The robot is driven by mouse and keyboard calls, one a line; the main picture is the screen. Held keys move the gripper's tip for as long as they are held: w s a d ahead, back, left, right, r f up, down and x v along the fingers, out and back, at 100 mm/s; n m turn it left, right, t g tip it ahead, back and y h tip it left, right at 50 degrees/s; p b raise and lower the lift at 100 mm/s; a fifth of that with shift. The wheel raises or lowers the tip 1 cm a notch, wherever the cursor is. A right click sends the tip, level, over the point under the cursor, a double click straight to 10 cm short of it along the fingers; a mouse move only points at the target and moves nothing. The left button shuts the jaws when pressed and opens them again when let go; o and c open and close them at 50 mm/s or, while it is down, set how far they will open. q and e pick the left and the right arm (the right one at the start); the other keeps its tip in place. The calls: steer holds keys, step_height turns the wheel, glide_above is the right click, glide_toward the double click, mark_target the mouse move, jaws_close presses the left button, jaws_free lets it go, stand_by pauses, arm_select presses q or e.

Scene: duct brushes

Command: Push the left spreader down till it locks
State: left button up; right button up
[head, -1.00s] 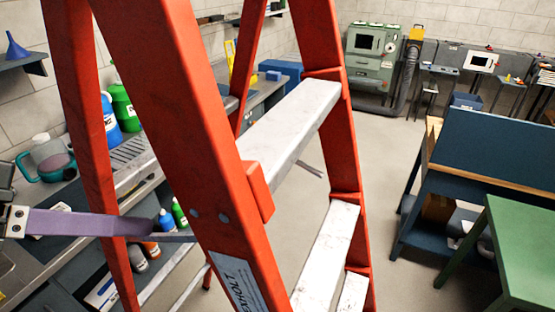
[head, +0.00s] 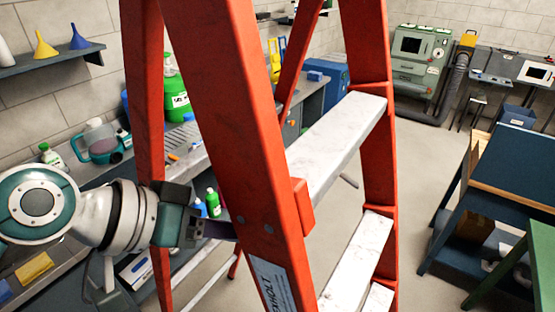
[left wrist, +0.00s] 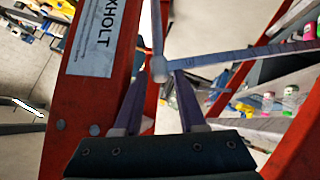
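A red stepladder (head: 235,140) with white treads stands in front of me; its rail also shows in the left wrist view (left wrist: 88,105). In the left wrist view, the left spreader (left wrist: 240,58) is a grey two-bar brace meeting at a round joint. One bar runs up and the other runs right, so it is bent. My left gripper (left wrist: 158,80) has two purple-grey fingers apart, with the joint between or just beyond their tips; contact is unclear. In the head view, my left gripper (head: 212,229) reaches behind the front rail, which hides its tips. My right gripper is out of view.
A workbench with bottles and a green jug (head: 177,100) stands behind the ladder at left. A shelf with funnels (head: 45,46) is on the wall. A blue bench (head: 510,165) and green table (head: 530,260) stand at right. Floor between is clear.

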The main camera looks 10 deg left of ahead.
arm_select(q)
jaws_close()
stand_by(1.4)
